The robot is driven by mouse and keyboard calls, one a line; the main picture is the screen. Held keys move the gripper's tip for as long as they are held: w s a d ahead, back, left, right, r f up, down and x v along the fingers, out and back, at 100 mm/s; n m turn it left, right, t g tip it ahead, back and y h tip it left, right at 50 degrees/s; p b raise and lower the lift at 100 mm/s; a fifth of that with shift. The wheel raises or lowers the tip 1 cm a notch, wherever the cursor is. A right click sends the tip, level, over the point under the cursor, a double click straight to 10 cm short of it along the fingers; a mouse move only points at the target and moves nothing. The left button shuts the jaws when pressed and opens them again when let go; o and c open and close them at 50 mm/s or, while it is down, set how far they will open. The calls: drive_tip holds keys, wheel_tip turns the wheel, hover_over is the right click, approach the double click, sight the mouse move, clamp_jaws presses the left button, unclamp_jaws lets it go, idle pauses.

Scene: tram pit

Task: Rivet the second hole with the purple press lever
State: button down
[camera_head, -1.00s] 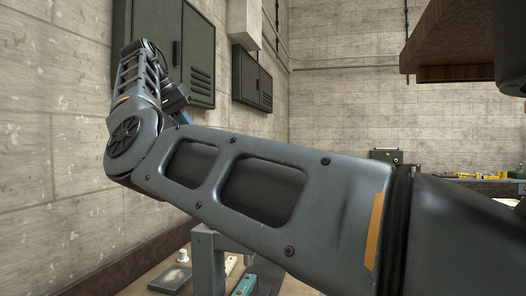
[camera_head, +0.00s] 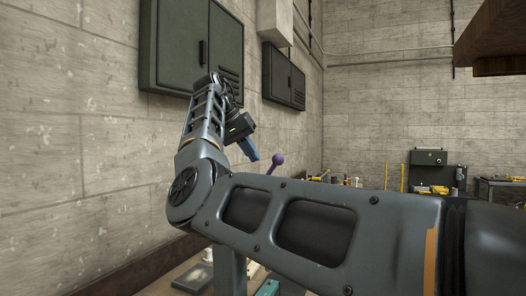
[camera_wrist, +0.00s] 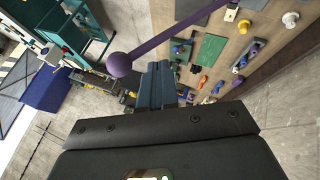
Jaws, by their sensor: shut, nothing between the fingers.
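The purple press lever shows as a round knob (camera_head: 278,160) just right of my gripper (camera_head: 253,156) in the head view; most of its rod is hidden behind my arm. In the wrist view the purple knob (camera_wrist: 119,64) is left of my blue fingertips (camera_wrist: 160,66), and its purple rod (camera_wrist: 180,27) runs up to the right, above the fingers in the picture. My fingers are shut and empty. They appear close to the lever but apart from it; the depth gap is hard to judge. The second hole cannot be made out.
A wooden bench top (camera_wrist: 224,52) with several small parts and a green plate (camera_wrist: 212,50) lies beyond my fingers. A grey post (camera_head: 229,268) stands by my arm. Green wall cabinets (camera_head: 192,48) hang near the gripper. A dark brown overhang (camera_head: 495,40) is at upper right.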

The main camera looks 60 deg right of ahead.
sight(272, 166)
drive_tip(key=shift+s+d, duration=0.3)
drive_tip(key=shift+s, duration=0.5)
drive_tip(key=shift+s+d, duration=0.25)
drive_tip(key=shift+s, duration=0.5)
